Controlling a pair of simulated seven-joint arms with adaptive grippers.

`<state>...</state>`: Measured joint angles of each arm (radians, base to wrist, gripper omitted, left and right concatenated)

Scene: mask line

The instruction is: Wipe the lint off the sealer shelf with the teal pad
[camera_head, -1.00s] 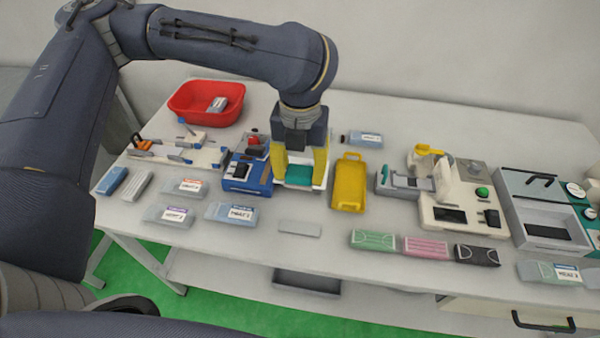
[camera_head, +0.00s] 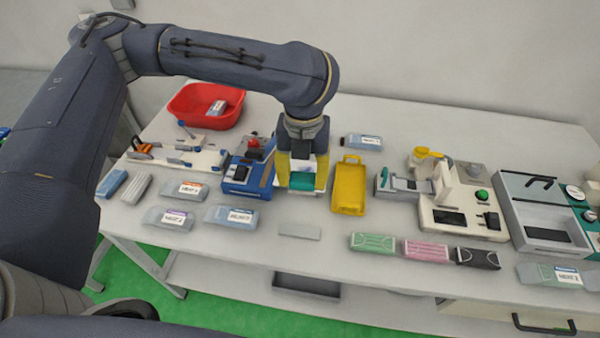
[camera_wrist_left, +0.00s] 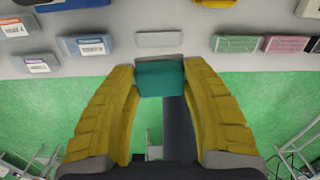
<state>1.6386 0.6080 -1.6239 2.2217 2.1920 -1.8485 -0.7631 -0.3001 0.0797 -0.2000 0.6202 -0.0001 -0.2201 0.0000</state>
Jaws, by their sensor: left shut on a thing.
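My left gripper (camera_head: 301,184) has yellow fingers and is shut on the teal pad (camera_head: 302,181). The pad also shows between the fingers in the left wrist view (camera_wrist_left: 160,78). The gripper points down at the white shelf (camera_head: 287,192), just right of the blue sealer (camera_head: 236,172). The fingers and pad hide much of the shelf. I cannot make out lint on it, nor tell whether the pad touches it. My right gripper is not in view.
A yellow tray (camera_head: 349,187) stands close to the right of the gripper. A red bin (camera_head: 205,105) is at the back left. Labelled pouches (camera_head: 231,217) lie front left, mask packs (camera_head: 373,243) front right. A white machine (camera_head: 455,210) stands farther right.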

